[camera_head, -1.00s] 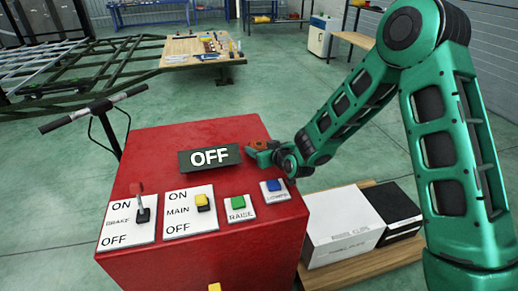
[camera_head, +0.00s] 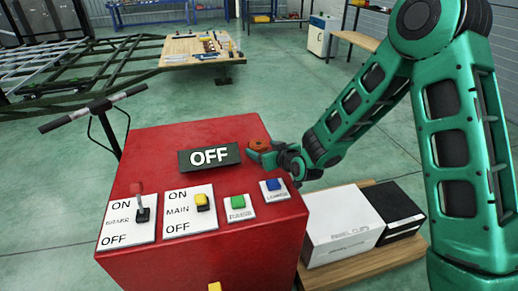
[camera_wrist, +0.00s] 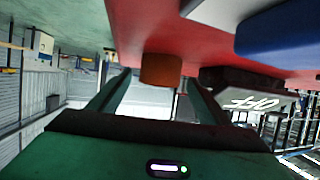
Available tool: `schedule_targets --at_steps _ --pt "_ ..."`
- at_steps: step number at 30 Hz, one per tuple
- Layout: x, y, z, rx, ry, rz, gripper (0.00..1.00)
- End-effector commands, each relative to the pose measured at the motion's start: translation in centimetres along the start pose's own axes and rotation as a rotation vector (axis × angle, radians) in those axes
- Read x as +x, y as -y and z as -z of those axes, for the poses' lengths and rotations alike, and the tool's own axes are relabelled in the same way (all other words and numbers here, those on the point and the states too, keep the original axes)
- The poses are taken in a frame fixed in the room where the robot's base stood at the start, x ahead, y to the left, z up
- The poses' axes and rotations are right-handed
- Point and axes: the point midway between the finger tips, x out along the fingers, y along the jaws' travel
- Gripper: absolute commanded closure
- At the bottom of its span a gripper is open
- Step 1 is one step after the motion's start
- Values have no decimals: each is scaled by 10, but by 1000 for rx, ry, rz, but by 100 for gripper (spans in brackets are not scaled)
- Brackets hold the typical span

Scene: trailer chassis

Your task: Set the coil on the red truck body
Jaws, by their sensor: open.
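The coil (camera_head: 259,146), a small orange-brown round piece, sits on the top of the red truck body (camera_head: 160,150), near its far right edge. In the wrist view the coil (camera_wrist: 161,69) appears against the red surface, between and just beyond the fingertips. My gripper (camera_head: 256,156) is open, close beside the coil on its near side. In the wrist view my gripper (camera_wrist: 157,85) has its two fingers spread, with a gap on each side of the coil.
An OFF sign (camera_head: 210,157) stands left of the coil. A blue button (camera_head: 274,185), a green button (camera_head: 238,202) and lever switches lie nearer on the red body. White and black boxes (camera_head: 343,225) stand on a wooden pallet at the right.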

Motion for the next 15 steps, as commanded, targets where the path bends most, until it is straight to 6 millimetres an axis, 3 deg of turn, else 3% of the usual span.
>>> schedule_targets --at_steps 6,15 --pt "-46 0 0 -1 0 0 29" --pt "-80 -1 0 0 -1 -1 29"
